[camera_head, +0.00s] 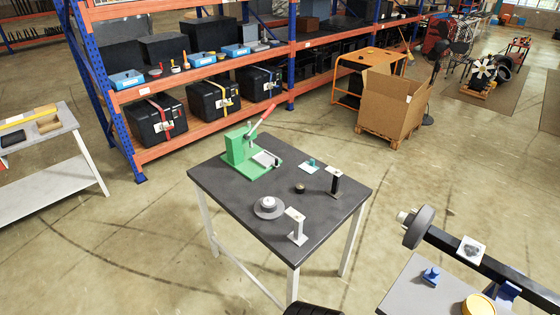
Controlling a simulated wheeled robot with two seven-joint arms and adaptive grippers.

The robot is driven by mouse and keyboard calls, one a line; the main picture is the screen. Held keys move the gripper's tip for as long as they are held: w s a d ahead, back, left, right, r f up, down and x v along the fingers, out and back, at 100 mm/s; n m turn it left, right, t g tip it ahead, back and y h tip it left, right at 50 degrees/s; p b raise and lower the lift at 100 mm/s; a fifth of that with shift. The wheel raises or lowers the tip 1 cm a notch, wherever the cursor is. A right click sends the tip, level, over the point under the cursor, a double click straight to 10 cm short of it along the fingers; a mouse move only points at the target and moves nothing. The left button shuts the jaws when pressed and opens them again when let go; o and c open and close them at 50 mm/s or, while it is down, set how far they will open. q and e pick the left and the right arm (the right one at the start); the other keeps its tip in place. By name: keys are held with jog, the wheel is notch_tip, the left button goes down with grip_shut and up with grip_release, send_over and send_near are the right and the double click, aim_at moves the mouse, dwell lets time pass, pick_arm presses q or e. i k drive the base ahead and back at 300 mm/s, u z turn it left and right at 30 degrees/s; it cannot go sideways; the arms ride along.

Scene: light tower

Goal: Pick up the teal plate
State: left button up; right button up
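A small teal piece (312,162) shows on or beside a thin white square (307,167) near the back right of the dark-topped table (235,212). It is too small to tell whether this piece is a plate. Neither of my grippers shows in the head view.
The table also bears a green press (236,150) with a red lever, a grey disc (268,207), a white stand (297,229), a black stand (335,184) and a small dark ring (300,188). A second bench (401,291) stands at the lower right.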

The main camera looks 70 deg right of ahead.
aim_at(310, 167)
jog(key=i, duration=1.5)
jog(key=z, duration=1.65)
